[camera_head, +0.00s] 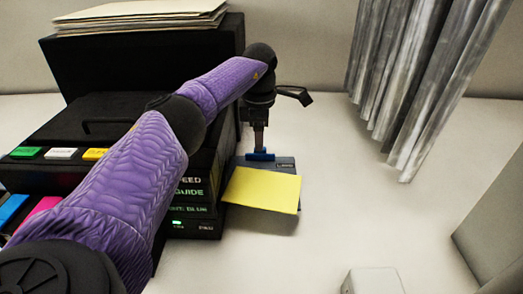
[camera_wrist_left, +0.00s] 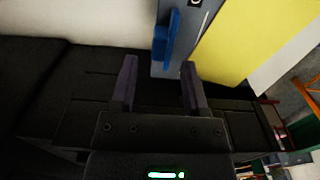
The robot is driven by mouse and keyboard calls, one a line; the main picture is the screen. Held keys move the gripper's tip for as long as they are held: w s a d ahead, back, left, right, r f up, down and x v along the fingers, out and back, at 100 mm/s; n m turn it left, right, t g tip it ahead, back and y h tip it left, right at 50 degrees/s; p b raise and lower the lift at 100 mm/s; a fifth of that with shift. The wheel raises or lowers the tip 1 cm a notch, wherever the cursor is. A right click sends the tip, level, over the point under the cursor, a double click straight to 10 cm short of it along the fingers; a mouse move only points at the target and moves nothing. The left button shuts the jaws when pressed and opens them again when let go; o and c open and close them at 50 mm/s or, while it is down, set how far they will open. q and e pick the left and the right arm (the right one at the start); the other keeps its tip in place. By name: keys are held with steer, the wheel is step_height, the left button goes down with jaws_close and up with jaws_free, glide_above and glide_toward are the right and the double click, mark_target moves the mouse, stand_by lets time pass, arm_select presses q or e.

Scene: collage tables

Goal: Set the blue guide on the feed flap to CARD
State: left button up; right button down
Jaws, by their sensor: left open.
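The feed flap (camera_head: 286,163) is a grey-blue plate on the right side of a black machine. The blue guide (camera_head: 260,156) sits on the flap and also shows in the left wrist view (camera_wrist_left: 165,40) as a long blue piece on the grey plate. A yellow sheet (camera_head: 262,190) covers the front part of the flap. My left gripper (camera_head: 259,148) points down just above the guide. In the left wrist view its two fingers (camera_wrist_left: 158,68) are apart with nothing between them, and the guide lies beyond their tips. The flap's small marking is too small to read.
The black machine (camera_head: 214,150) stands left, with coloured buttons and a lit label panel, and a stack of paper (camera_head: 140,16) on top. Grey hanging strips (camera_head: 415,80) are at the upper right. A white block (camera_head: 372,281) stands at the bottom. The surface right of the flap is clear.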

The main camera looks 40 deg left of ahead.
mark_target(260, 154)
arm_select(q)
step_height(260, 154, down, 4)
steer(key=shift+r, duration=0.2)
steer(key=shift+c, duration=0.3)
steer(key=shift+r, duration=0.1)
steer(key=c, duration=0.7)
jaws_close()
steer(key=shift+r, duration=0.1)
